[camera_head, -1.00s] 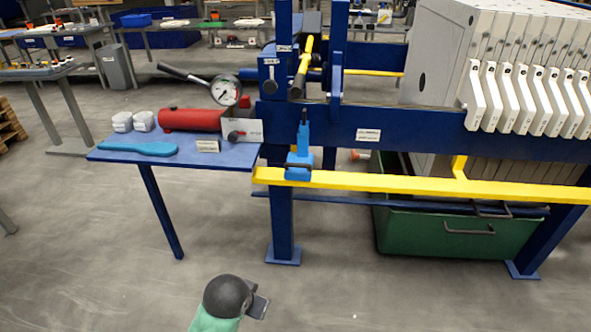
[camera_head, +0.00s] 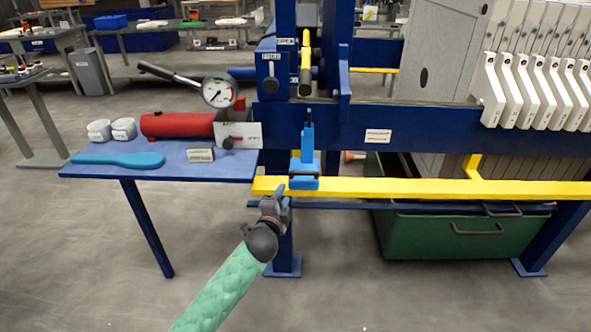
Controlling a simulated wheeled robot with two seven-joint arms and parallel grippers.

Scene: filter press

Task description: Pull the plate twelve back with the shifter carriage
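The shifter carriage (camera_head: 304,178) is a small light-blue block with an upright arm, sitting on the yellow rail (camera_head: 420,188) near its left end. The pack of pale filter plates (camera_head: 442,85) hangs at the right, with a row of white handles (camera_head: 510,90) along its near side. I cannot tell which plate is number twelve. My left gripper (camera_head: 281,192) is at the rail's front, just below and left of the carriage. Its fingers are small and dark, and I cannot tell whether they are apart or touch the carriage. My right gripper is not in view.
A blue side table (camera_head: 215,172) at the left holds a red pump cylinder (camera_head: 178,124) with a gauge (camera_head: 219,92), a blue paddle (camera_head: 118,160) and two white cups. A green bin (camera_head: 415,232) stands under the press. The rail is clear right of the carriage.

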